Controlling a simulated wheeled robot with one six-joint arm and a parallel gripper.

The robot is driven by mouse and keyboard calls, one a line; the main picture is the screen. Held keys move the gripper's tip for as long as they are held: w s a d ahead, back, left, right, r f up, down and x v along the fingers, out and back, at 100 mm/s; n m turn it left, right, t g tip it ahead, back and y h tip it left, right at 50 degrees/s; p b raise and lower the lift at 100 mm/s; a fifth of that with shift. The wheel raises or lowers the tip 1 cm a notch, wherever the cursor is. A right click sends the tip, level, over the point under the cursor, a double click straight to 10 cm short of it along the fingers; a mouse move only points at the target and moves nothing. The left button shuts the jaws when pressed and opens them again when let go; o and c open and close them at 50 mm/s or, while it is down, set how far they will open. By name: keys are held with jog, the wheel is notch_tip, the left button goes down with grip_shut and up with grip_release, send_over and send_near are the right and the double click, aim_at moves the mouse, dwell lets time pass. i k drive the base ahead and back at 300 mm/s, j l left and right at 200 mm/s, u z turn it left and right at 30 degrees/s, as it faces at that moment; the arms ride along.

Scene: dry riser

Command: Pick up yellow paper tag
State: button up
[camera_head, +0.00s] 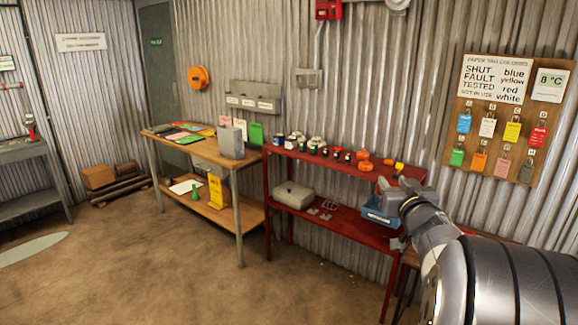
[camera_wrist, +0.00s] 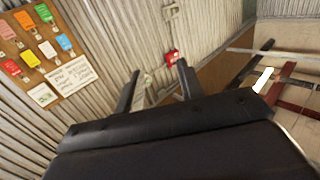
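The yellow paper tag (camera_head: 512,132) hangs in the upper row of the brown tag board on the right wall, between a white tag (camera_head: 487,127) and a red tag (camera_head: 538,139). In the wrist view the board appears upside down at the upper left, with the yellow tag (camera_wrist: 30,59) on it. My gripper (camera_wrist: 158,82) shows two black fingers spread apart with nothing held between them. In the head view my gripper (camera_head: 393,197) is above the right end of the red shelf, left of and below the board, apart from the tag.
The tag board (camera_head: 465,115) also bears several other coloured tags and a sign. The red shelf (camera_head: 340,168) holds small valves, orange parts and a blue bin (camera_head: 378,212). A wooden bench (camera_head: 225,163) stands left of it. The floor (camera_head: 170,270) in front is clear.

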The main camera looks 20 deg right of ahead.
aim_at(512, 131)
jog(key=i+l+z, duration=0.2)
jog(key=z, duration=0.2)
jog(key=i+l+z, duration=0.1)
jog(key=i+z, duration=0.7)
jog(key=i+j+z, duration=0.15)
jog(key=i+z, duration=0.25)
jog(key=i+l+u, duration=0.15)
jog(key=i, duration=0.35)
jog(key=i+l+u, duration=0.1)
jog(key=i+l, duration=0.2)
jog(key=i, duration=0.2)
